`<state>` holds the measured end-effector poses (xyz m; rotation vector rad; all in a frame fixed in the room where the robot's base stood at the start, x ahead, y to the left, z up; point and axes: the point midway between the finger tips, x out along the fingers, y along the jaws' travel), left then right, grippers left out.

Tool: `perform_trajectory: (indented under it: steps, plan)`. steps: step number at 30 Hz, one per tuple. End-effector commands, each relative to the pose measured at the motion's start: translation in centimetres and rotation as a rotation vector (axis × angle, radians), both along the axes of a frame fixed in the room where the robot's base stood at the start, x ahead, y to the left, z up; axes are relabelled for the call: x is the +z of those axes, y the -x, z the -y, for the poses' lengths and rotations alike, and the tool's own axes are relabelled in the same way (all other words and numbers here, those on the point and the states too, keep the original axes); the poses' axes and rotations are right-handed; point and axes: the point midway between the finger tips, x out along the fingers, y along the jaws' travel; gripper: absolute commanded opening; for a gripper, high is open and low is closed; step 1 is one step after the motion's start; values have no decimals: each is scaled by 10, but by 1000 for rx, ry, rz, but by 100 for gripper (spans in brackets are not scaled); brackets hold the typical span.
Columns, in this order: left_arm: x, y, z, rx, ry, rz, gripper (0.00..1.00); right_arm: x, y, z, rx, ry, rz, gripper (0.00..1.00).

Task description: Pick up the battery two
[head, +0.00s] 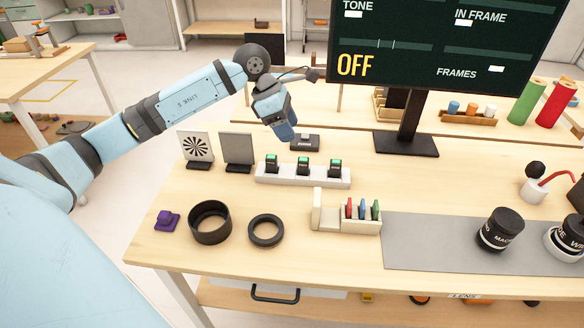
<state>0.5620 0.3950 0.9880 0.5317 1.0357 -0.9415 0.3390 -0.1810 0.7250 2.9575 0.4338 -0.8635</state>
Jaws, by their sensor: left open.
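A white charging block (262,179) stands on the wooden table, with three black batteries with green tops upright in it: a left one (272,165), a middle one (304,167) and a right one (335,168). The middle one seems to be battery two; I cannot read any labels. My left gripper (287,136) is open and points down behind the block, above the gap between the left and middle batteries in the picture. It appears apart from them. Its fingertips are small and partly hidden. My right gripper is not in view.
A dark box (305,142) lies just behind the block. Two upright panels (237,149) stand left. In front are black rings (266,231) and a cream holder (331,222) with coloured cards. A monitor (440,40) stands behind right. Bare wood lies between the block and rings.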

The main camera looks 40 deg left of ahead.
Motion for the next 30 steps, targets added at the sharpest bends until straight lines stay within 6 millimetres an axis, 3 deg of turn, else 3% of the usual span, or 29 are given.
perform_trajectory:
  steps: [5,15,23,30]
  plan:
    - [-3,-4,-15,4,-79,8,53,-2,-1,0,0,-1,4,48]
    - [-61,-16,6,4,-76,6,53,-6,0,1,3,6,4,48]
    - [-79,-22,12,5,-76,7,53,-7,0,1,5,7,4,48]
    - [-111,-33,24,4,-75,7,53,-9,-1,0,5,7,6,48]
